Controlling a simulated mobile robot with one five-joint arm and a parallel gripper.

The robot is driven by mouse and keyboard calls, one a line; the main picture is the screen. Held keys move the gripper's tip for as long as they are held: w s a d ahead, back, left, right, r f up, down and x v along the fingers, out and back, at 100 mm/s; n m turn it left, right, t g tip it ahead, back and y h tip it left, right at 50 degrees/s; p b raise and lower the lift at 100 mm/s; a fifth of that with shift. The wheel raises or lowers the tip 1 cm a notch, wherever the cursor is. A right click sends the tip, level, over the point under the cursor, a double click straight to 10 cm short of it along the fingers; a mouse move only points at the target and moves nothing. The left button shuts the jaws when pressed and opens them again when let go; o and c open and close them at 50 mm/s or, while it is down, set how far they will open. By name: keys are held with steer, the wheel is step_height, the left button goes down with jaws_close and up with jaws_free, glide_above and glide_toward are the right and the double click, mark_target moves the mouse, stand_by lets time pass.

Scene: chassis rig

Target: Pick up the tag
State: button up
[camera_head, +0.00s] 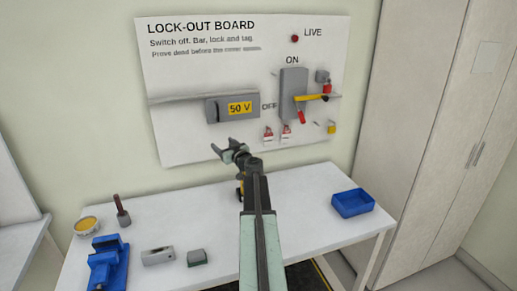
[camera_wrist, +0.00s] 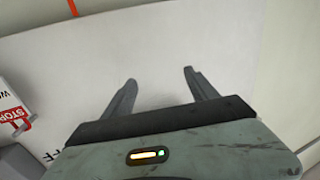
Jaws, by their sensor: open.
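Two small red and white tags hang on the lock-out board, a left one (camera_head: 268,135) and a right one (camera_head: 286,132), below the switch. In the wrist view a white tag (camera_wrist: 14,112) with a red STOP patch shows at the left edge, partly cut off. My gripper (camera_head: 226,145) is in front of the board's lower part, left of both tags and below the 50 V box. In the wrist view my gripper (camera_wrist: 160,83) has its two fingers apart, with only plain white surface between them. It is open and empty, and the tag is outside the fingers.
The board (camera_head: 190,80) carries a 50 V box (camera_head: 218,110), a grey switch (camera_head: 292,90) with a yellow and red bar, and a yellow padlock (camera_head: 331,128). The white table (camera_head: 320,220) below holds a blue tray (camera_head: 352,204), a blue vise (camera_head: 108,265) and small items.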

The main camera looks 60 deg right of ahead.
mark_target(269, 137)
steer(key=s+d+f+m+g+h+b, duration=0.2)
steer(key=s+d+m+h, duration=0.2)
steer(key=s+d, duration=1.3)
steer(key=x, duration=0.4)
steer(key=a+x, duration=0.1)
steer(key=x, duration=0.1)
steer(key=shift+w+d, duration=0.1)
steer(key=shift+w, duration=0.5)
steer(key=c, duration=1.4)
